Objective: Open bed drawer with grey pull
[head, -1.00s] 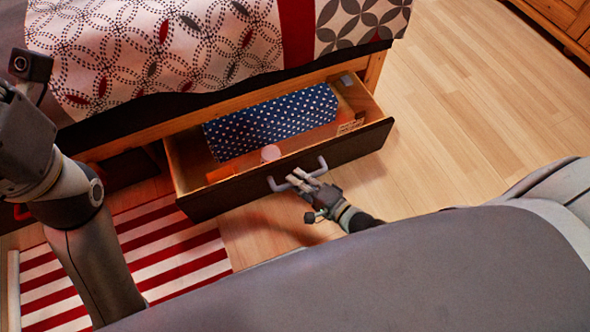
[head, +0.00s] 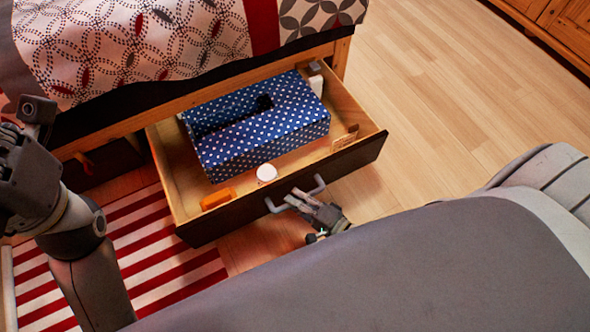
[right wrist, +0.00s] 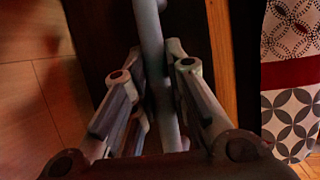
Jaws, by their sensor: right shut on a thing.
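The bed drawer (head: 362,153) is pulled well out from under the bed, with a dark front and light wooden sides. Its grey pull (head: 320,184) is a bar handle on the front. My right gripper (head: 296,199) is shut on the grey pull. In the right wrist view the two fingers (right wrist: 155,85) stand on either side of the grey bar (right wrist: 151,40), against the dark drawer front. My left arm shows at the left of the head view, but I cannot make out its fingers.
The drawer holds a blue dotted box (head: 262,150), a white round item (head: 266,172) and an orange item (head: 218,198). A red-striped rug (head: 165,245) lies at left. Wooden floor (head: 440,110) is clear at right. A wooden cabinet (head: 560,25) stands at top right.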

